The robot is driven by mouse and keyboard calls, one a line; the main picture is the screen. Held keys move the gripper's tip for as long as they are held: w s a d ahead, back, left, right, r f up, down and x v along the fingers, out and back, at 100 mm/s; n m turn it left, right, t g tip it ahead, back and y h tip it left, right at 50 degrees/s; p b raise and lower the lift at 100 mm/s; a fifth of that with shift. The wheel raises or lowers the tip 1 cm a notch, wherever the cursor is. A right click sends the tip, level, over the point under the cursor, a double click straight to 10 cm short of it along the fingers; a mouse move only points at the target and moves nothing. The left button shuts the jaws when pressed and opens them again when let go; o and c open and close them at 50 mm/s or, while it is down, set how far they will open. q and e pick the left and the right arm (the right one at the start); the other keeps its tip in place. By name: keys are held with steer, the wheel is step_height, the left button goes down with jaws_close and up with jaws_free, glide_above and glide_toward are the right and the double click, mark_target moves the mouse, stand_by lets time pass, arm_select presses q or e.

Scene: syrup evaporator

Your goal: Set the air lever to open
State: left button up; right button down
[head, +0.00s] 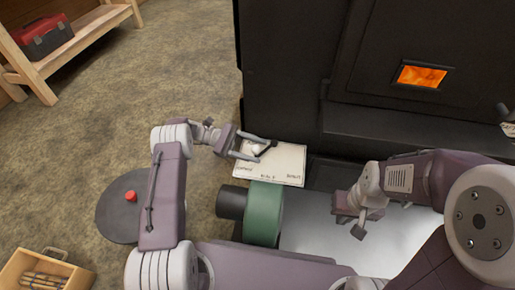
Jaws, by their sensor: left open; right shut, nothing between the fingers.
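A white label plate (281,165) lies at the lower front of the black evaporator firebox (285,70), with small lettering along its near edge that I cannot read fully. A small pale knob (257,149) with a dark part beside it, which looks like the air lever, shows over the plate's left half. My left gripper (258,149) is open, with its fingers on either side of the knob; I cannot tell whether they touch it. The lever's lower part is hidden. My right gripper (357,226) is shut and empty, to the right and nearer, away from the plate.
A green blower (263,213) with a dark cylinder stands just in front of the plate. A fire window (422,76) glows in the firebox. A wooden box of tools (45,274) sits at lower left, a red toolbox (42,36) on a bench at upper left.

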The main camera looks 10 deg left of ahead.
arm_select(q)
step_height(320, 180, up, 5)
steer(key=p, duration=0.4)
steer(key=shift+f, duration=0.15)
steer(key=s+d+r+p, duration=0.3)
steer(key=d+r+p, duration=0.3)
steer(key=d, duration=0.5)
steer(key=shift+s+p, duration=0.4)
steer(key=shift+p, duration=0.65)
steer(key=shift+r, duration=0.1)
steer(key=shift+c, duration=0.3)
